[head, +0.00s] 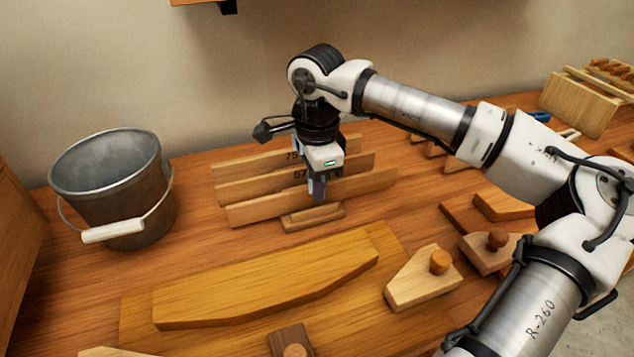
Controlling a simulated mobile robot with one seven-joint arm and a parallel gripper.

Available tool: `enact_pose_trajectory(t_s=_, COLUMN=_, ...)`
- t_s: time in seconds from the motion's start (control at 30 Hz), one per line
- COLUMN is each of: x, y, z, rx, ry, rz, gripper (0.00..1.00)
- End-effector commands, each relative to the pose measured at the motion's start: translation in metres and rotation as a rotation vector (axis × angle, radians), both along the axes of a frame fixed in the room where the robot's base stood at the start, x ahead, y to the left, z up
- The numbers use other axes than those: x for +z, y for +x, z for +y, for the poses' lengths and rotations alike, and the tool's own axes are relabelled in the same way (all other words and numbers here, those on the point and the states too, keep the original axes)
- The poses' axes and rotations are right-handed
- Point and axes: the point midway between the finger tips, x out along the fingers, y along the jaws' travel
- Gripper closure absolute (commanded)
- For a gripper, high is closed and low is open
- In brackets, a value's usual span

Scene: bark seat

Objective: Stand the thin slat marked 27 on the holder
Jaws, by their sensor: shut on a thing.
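Three thin wooden slats stand on edge in a row on the bench. The back slat (242,170) shows a mark that looks like 75, and the middle slat (240,189) one that looks like 57. The front slat (262,209) shows no readable number; its middle is behind my gripper. My gripper (317,190) points down at the front slat and appears shut on it, though the fingertips are partly hidden. A low wooden block, seemingly part of the holder (313,218), shows just below the front slat. I cannot tell whether that slat touches it.
A metal bucket (105,175) stands at the left. A long shaped board (265,280) lies in front on a flat panel (385,240). Wooden blocks with round knobs (425,280) (492,250) lie to the right. A wooden rack (580,105) stands at the far right. A wall closes the back.

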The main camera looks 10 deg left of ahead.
Motion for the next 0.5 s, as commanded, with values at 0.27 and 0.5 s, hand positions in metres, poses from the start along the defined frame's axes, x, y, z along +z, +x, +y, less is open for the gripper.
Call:
enact_pose_trajectory(t_s=0.27, x=-0.004, y=0.0001, z=0.0001, rx=0.0, ry=0.0, rz=0.0, gripper=1.0)
enact_pose_trajectory(t_s=0.5, x=-0.0058, y=0.0001, z=0.0, rx=0.0, ry=0.0, rz=0.0, gripper=0.81)
